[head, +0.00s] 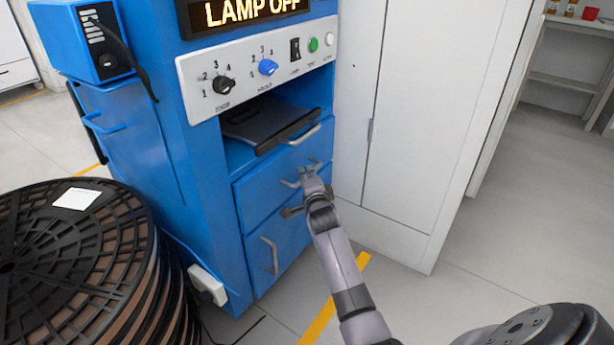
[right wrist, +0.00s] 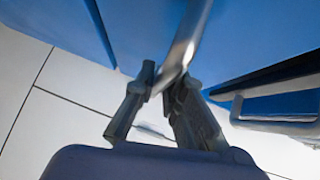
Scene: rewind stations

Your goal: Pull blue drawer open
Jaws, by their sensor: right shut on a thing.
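The blue cabinet (head: 208,180) stands in the middle of the head view. Its blue drawer (head: 255,198) has a silver handle (head: 290,184), and its front looks about flush with the cabinet. My right gripper (head: 310,172) is at this handle. In the right wrist view the silver handle bar (right wrist: 184,42) runs between the fingers of my right gripper (right wrist: 165,88), which is shut on it. The fingers hide part of the handle in the head view. My left gripper is not in view.
Above is another silver handle (head: 304,136) and a dark tray (head: 268,122) in an open bay. Below is a panel with an upright handle (head: 270,256). A large black reel (head: 60,250) stands at left, a white cabinet (head: 415,120) at right. Floor in front is clear.

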